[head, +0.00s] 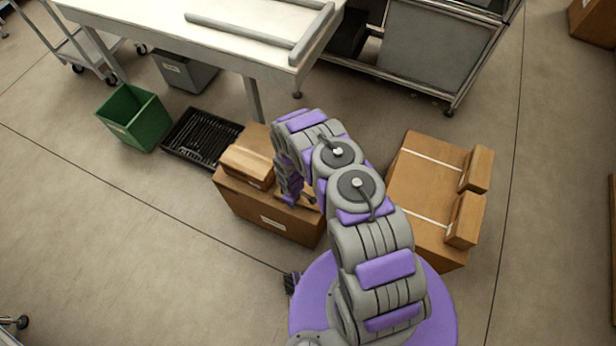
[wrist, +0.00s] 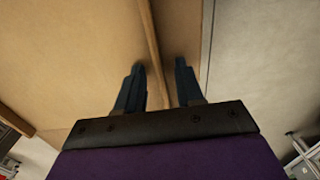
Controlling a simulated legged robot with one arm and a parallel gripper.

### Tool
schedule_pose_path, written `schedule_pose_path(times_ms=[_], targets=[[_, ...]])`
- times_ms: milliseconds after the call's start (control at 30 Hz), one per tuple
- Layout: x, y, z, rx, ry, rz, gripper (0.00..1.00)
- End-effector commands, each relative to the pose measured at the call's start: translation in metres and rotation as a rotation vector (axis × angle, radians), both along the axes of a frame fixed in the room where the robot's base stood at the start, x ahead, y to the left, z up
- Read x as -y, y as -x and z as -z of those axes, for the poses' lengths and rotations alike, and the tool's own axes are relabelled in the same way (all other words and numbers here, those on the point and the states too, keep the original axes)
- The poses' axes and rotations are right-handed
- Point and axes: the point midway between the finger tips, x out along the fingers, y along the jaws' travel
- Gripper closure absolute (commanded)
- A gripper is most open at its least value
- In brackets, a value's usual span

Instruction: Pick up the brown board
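I cannot single out the brown board with certainty. In the wrist view a thin brown edge (wrist: 152,45) runs between my two fingers, with a tan cardboard surface (wrist: 70,50) on its left; it may be a board or a box edge. My gripper (wrist: 159,65) is open, with a dark finger on either side of that edge. I see no contact. In the head view my gripper (head: 305,198) points down at the top of a cardboard box (head: 245,205), and my arm hides much of that spot.
A smaller box (head: 248,158) sits on that box. A black crate (head: 188,150) and a green bin (head: 135,118) stand to the left. Another carton (head: 415,185), with small boxes on its right edge, stands right. A white table (head: 160,25) is behind.

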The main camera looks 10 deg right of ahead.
Motion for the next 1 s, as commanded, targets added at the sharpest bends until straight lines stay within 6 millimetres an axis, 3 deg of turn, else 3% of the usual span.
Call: schedule_pose_path(times_ms=[100, 467, 1000], targets=[[-0.0004, -0.0007, -0.0005, 0.001, 0.0, -0.001, 0.64], [-0.0005, -0.0008, -0.0007, 0.001, 0.0, -0.001, 0.99], [-0.0003, -0.0009, -0.0021, 0.002, -0.001, 0.0, 1.0]])
